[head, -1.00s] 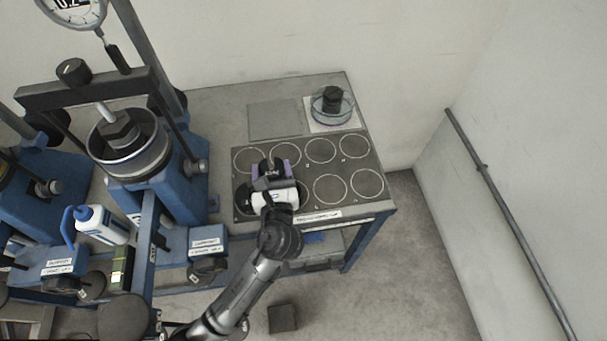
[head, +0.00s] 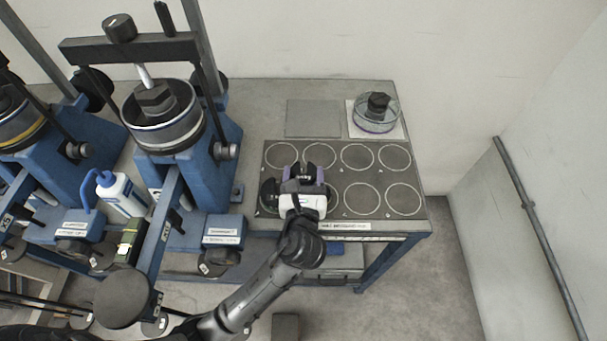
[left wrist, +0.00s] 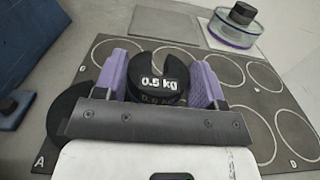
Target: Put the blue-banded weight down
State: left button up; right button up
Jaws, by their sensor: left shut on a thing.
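My left gripper (head: 307,178) is over the front-left part of the dark mat (head: 334,187) with white circles. Its purple fingers are shut on a black slotted weight (left wrist: 160,72) marked 0.5 kg, between the fingertips in the left wrist view. No blue band shows on it; its lower side is hidden by the gripper. I cannot tell whether it touches the mat. Another black disc (head: 268,191) lies just left of the gripper, near the circle marked A; it also shows in the left wrist view (left wrist: 68,112). My right gripper is not in view.
A glass dish (head: 376,119) with a black weight in it stands on a white square at the back right. A grey plate (head: 313,118) lies beside it. Blue lever frames (head: 215,147) stand left of the mat. The mat's right-hand circles are empty.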

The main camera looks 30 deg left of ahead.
pick_arm(q)
jog(key=shift+f, duration=0.1)
jog(key=shift+f, duration=0.65)
jog(key=o, duration=1.4)
jog(key=shift+a+f, duration=0.1)
jog(key=shift+f, duration=0.15)
jog(key=shift+r, duration=0.35)
jog(key=v, duration=0.3)
jog(key=p+v, duration=0.1)
jog(key=v, duration=0.3)
jog(key=r+p+v, duration=0.1)
jog(key=v, duration=0.2)
jog(key=shift+s+d, duration=0.25)
jog(key=shift+s+d+r, duration=0.1)
jog(key=shift+s+d, duration=0.25)
jog(key=shift+s, duration=0.3)
